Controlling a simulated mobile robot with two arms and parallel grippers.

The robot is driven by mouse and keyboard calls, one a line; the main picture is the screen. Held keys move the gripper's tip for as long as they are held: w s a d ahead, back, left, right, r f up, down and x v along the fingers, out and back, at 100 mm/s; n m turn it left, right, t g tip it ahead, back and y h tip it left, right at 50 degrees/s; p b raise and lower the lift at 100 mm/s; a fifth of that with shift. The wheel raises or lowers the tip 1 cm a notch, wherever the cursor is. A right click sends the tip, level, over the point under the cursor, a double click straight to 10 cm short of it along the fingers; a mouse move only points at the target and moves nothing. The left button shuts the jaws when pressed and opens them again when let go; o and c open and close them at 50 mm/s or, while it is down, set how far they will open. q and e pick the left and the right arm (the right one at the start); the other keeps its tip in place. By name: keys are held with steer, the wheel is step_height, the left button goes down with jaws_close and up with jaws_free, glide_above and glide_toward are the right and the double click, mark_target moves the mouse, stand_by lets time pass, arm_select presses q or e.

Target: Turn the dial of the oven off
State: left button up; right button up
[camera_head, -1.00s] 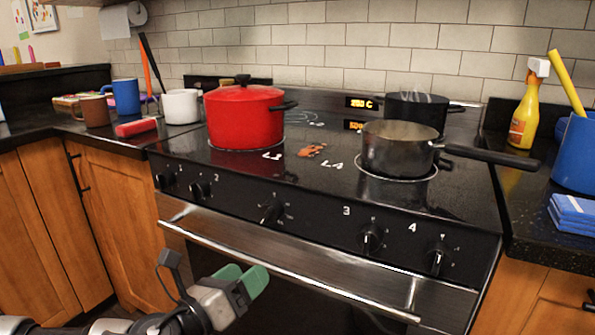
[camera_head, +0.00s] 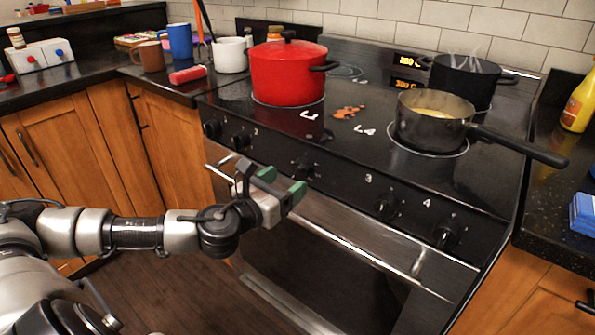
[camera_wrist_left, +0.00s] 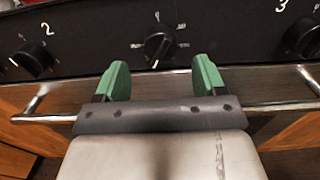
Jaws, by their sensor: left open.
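The oven's black front panel carries a row of dials. The middle dial (camera_head: 303,168), which has its own markings and no number, shows at the centre of the left wrist view (camera_wrist_left: 159,43), with its pointer tilted. My left gripper (camera_head: 283,182) has green fingertips and is open and empty. It is in front of the panel, just short of the middle dial. In the left wrist view the two fingers (camera_wrist_left: 163,80) stand apart, with the dial beyond and between them, not touched. My right gripper is not in view.
The oven's door handle (camera_head: 340,235) runs below the panel, close under my left gripper. Other dials sit at both sides, such as dial 3 (camera_head: 387,207) and dial 4 (camera_head: 446,235).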

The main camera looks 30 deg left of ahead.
mark_target(296, 174)
arm_select(q)
steer(key=shift+w+d, duration=0.2)
steer(key=shift+w, duration=2.1)
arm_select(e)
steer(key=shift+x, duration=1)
arm_select(q)
steer(key=shift+c, duration=0.5)
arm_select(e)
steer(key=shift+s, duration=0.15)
arm_select(q)
steer(key=c, duration=0.8)
